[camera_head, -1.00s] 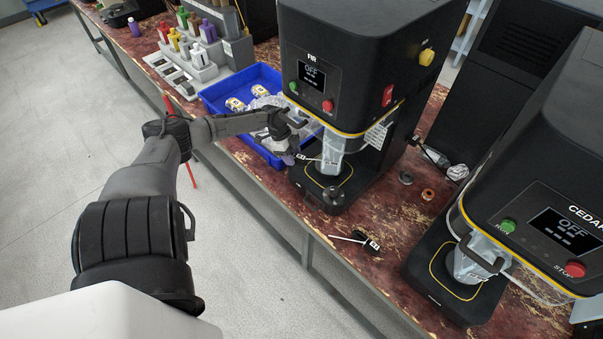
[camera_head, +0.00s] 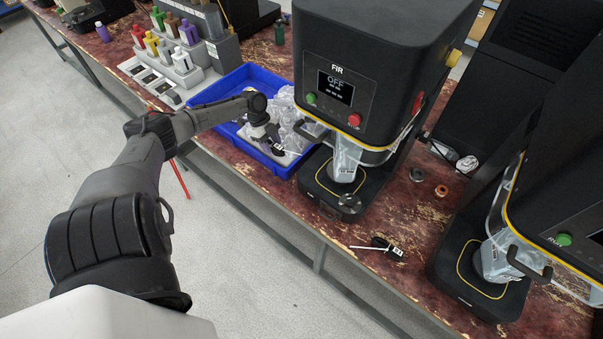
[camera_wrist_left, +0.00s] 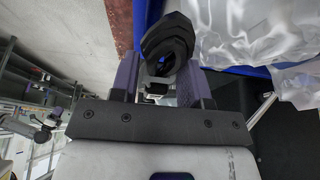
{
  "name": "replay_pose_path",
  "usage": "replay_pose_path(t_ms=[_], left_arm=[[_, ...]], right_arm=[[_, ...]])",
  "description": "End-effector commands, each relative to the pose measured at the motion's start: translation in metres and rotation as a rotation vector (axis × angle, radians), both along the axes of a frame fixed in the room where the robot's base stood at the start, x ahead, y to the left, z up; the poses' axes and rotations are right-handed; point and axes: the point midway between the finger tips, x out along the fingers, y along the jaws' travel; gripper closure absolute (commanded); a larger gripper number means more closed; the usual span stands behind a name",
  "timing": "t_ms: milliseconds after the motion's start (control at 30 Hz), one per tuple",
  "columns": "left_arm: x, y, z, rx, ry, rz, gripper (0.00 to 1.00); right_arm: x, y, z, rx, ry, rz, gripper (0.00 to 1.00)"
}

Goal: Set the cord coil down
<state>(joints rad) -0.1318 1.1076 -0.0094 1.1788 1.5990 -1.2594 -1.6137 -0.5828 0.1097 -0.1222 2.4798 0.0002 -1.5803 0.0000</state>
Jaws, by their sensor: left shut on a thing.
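My left gripper (camera_head: 268,140) is over the right front part of the blue tray (camera_head: 283,171). It is shut on a black cord coil (camera_wrist_left: 168,42), which sits between the purple fingers (camera_wrist_left: 160,72) in the left wrist view. In the head view the held coil is mostly hidden by the gripper; a small tag and a pale tie end show beside it. I cannot tell whether the coil touches the tray. A second black coil (camera_head: 380,243) with a tag and white tie lies on the bench. My right gripper is not in view.
Crumpled clear plastic (camera_head: 290,112) fills part of the tray. The FIR machine (camera_head: 350,75) stands close on the right, its display reading OFF. A rack of coloured bottles (camera_head: 190,50) stands behind left.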

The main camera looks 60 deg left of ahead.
Motion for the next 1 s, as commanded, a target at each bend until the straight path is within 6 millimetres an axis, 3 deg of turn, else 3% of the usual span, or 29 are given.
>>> replay_pose_path(t_ms=[167,600,800,1000], left_arm=[[0.013,-0.027,0.002,-0.002,-0.005,-0.006,0.86],[0.059,-0.123,0.001,-0.004,-0.005,-0.003,0.86],[0.07,-0.144,0.0,-0.002,-0.004,-0.001,0.86],[0.072,-0.151,0.0,-0.001,-0.002,0.0,0.86]], right_arm=[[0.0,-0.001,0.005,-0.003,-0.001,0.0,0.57],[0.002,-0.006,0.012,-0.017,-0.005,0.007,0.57],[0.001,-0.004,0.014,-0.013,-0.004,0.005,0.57],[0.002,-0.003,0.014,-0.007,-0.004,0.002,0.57]])
